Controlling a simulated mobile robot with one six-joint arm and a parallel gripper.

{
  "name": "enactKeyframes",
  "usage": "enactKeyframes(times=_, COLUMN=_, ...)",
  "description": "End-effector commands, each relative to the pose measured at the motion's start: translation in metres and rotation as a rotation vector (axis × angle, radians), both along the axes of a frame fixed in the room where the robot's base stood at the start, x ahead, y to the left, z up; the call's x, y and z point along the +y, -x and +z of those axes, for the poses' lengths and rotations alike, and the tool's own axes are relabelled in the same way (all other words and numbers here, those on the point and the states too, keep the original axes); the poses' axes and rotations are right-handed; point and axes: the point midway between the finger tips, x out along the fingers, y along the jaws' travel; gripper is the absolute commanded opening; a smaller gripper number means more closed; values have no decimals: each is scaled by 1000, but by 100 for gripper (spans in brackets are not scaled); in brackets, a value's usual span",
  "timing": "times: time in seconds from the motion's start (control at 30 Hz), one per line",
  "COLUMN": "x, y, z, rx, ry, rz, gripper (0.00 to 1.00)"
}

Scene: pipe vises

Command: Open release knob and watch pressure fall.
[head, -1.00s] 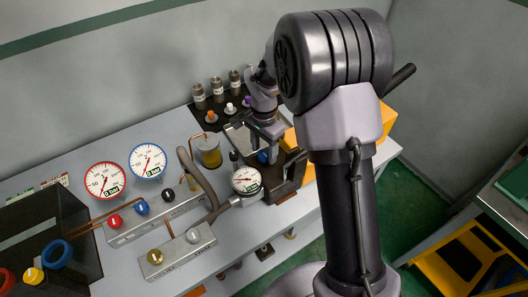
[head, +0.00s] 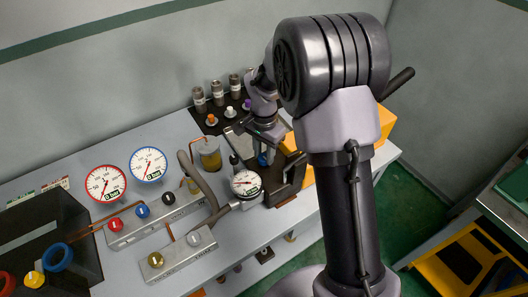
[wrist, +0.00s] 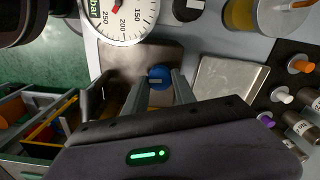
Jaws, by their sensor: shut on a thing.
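A blue knob (wrist: 160,77) sits between the fingertips of my gripper (wrist: 162,86) in the wrist view. The fingers are shut on it. In the head view the knob (head: 262,159) shows small below my gripper (head: 264,148), beside a dark block. Whether it is the release knob I cannot tell from any label. A round white dial gauge marked in bar (head: 246,183) stands just left of the knob. The same gauge (wrist: 127,25) is cut off at the top of the wrist view. Its needle is too small or cut off to read exactly.
Two wall-side gauges, red-rimmed (head: 105,183) and blue-rimmed (head: 148,164), stand at left behind a manifold with small knobs. A jar of yellow liquid (head: 210,155) and a grey hose (head: 199,180) stand close left. Coloured plugs and metal fittings (head: 216,93) are behind.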

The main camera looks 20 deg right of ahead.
Motion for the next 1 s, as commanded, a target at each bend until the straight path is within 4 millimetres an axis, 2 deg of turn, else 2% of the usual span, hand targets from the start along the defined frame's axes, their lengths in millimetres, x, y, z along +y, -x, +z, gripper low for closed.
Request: enactKeyframes(times=1.0, x=1, y=0, z=2, rx=0, ry=0, rz=935, gripper=0)
